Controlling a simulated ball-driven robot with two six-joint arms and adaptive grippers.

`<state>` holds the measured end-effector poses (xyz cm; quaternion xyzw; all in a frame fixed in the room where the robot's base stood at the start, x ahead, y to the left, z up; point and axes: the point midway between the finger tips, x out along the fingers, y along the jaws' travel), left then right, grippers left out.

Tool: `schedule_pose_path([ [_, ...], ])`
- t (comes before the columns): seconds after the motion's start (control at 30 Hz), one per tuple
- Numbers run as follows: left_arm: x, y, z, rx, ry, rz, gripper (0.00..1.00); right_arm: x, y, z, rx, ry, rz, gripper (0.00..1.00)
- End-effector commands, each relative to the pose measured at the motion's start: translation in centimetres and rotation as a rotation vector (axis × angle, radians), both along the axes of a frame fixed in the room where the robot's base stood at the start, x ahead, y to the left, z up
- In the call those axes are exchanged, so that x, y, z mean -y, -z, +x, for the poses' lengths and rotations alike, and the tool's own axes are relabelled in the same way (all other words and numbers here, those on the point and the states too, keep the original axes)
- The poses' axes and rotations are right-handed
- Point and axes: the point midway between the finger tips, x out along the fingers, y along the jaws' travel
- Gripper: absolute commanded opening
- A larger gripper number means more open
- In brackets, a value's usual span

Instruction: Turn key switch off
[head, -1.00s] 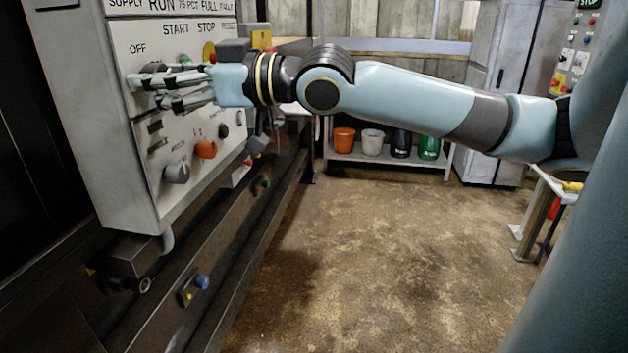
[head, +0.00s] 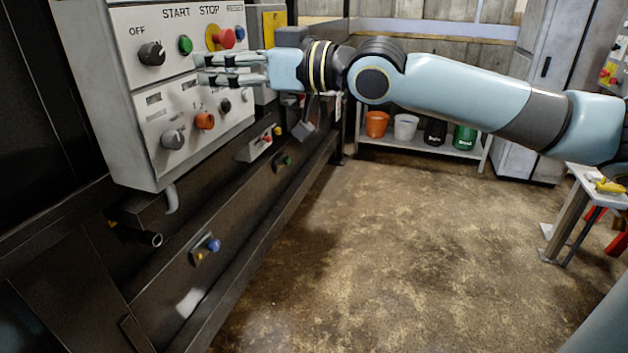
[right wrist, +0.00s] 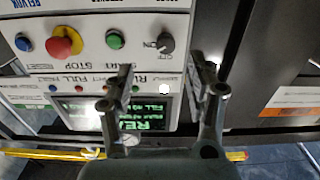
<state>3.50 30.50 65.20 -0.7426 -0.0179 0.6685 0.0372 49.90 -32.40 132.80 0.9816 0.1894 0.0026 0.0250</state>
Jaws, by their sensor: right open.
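The black key switch (head: 152,53) sits on the upper part of the grey control panel (head: 125,85), below the OFF label and left of the green START button (head: 185,45). Its pointer looks angled, but the exact setting is hard to read. My right gripper (head: 202,69) is open and empty, to the right of the switch and apart from it, at the lower edge of the upper panel face. In the right wrist view the switch (right wrist: 165,43) shows upside down, ahead of the right gripper's spread fingers (right wrist: 160,78). My left gripper is not in view.
A red mushroom stop button (head: 225,38) is close above my right fingers. An orange knob (head: 204,120) and a grey knob (head: 173,138) are below. A shelf with buckets (head: 405,126) stands at the back. The floor (head: 400,240) is open.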

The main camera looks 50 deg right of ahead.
Motion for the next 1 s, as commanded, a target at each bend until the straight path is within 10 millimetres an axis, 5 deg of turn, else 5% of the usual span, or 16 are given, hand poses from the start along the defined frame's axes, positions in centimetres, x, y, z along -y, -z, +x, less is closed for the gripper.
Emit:
schedule_pose_path([
  [0.37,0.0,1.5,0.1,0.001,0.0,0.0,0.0,3.1,5.6,1.2,-0.052,0.085,-0.009,0.55],
  [1.0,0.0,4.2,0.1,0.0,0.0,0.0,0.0,8.8,18.4,1.6,-0.189,0.248,-0.039,0.55],
])
